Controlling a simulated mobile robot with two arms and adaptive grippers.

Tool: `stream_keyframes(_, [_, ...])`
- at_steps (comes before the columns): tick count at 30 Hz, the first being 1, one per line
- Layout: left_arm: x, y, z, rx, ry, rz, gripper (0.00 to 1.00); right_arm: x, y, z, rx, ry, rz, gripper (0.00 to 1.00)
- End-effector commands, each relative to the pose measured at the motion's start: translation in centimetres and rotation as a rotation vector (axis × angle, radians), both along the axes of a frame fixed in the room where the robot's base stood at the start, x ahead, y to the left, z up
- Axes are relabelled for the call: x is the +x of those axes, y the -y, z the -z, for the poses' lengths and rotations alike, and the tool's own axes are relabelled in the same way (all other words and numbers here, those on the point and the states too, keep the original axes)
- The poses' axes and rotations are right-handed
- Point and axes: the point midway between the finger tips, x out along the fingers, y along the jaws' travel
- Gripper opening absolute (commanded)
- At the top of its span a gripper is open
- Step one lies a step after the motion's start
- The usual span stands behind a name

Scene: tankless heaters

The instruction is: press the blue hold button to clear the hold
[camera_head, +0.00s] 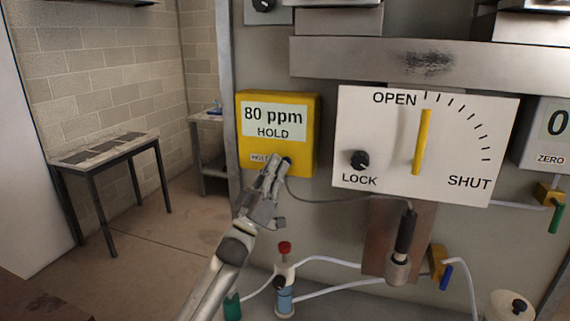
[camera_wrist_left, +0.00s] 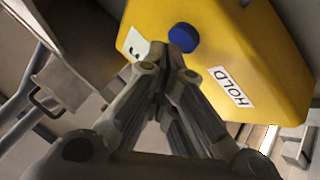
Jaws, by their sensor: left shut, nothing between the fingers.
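The yellow box (camera_head: 307,132) on the grey panel has a display reading "80 ppm HOLD" (camera_head: 274,121). A small white HOLD label is at its lower front; it also shows in the left wrist view (camera_wrist_left: 231,87). The round blue hold button (camera_wrist_left: 183,37) stands out from the yellow face in the left wrist view. In the head view it is mostly hidden by my gripper. My left gripper (camera_head: 277,163) is shut and empty, its fingertips (camera_wrist_left: 170,68) close to the button. I cannot tell whether they touch it. My right gripper is not in view.
Right of the box is a white OPEN/SHUT dial plate (camera_head: 450,150) with a yellow pointer and black LOCK knob (camera_head: 359,159). Below hang a black-handled probe (camera_head: 405,230), a cable, tubes and a red-capped valve (camera_head: 285,248). A table (camera_head: 100,150) stands at the left, with clear floor beside it.

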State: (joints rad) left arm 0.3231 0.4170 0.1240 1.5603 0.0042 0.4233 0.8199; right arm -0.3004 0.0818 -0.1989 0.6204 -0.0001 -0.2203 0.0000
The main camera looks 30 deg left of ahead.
Motion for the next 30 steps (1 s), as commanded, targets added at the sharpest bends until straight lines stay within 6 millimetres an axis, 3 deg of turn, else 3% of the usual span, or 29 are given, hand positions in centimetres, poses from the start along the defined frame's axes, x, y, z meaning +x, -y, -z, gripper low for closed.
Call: stream_keyframes(30, [0.79, -0.19, -0.06, 0.0, -0.001, 0.0, 0.0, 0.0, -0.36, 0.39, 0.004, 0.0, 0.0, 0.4])
